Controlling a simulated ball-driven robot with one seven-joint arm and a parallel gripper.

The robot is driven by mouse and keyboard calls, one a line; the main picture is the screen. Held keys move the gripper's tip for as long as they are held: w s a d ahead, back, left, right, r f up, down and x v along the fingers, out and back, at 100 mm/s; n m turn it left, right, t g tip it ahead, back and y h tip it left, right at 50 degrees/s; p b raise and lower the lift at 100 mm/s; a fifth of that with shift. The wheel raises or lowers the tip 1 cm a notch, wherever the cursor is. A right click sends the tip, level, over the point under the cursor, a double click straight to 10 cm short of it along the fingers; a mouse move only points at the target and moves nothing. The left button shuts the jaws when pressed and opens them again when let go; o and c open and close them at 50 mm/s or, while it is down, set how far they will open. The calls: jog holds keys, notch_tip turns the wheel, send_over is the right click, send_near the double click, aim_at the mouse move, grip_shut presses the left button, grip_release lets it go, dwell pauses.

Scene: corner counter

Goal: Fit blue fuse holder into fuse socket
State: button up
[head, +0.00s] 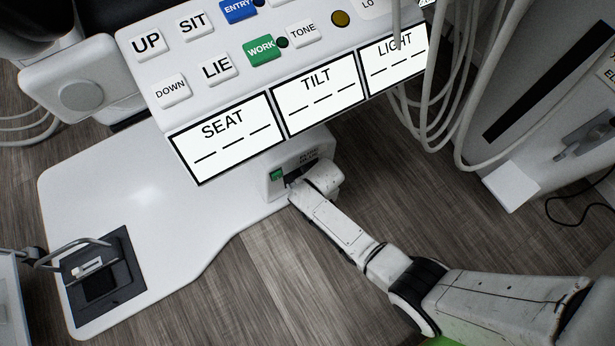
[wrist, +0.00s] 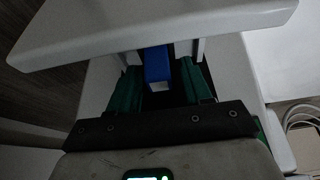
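The blue fuse holder (wrist: 157,64) shows in the wrist view between the two green fingers of my gripper (wrist: 161,75), near their tips. It lies close to the left finger, and a narrow dark strip shows beside the right one, so I cannot tell if it is gripped. In the head view a pale box with a dark opening, which looks like the fuse socket (head: 272,187), sits under the button panel. A green patch shows on its front. How deep the holder sits is hidden.
The white button panel (head: 150,80) with SEAT, TILT and LIGHT displays overhangs the socket. Its edge is close above my fingers in the wrist view. Hanging hoses (head: 465,90) are at the upper right. A pale base plate (head: 150,220) with a dark pedal unit (head: 110,265) lies left.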

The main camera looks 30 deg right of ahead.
jog(key=shift+o, duration=0.7)
jog(key=p+v, duration=0.6)
jog(key=v, duration=0.4)
jog(key=shift+r, duration=0.4)
jog(key=shift+s, duration=0.15)
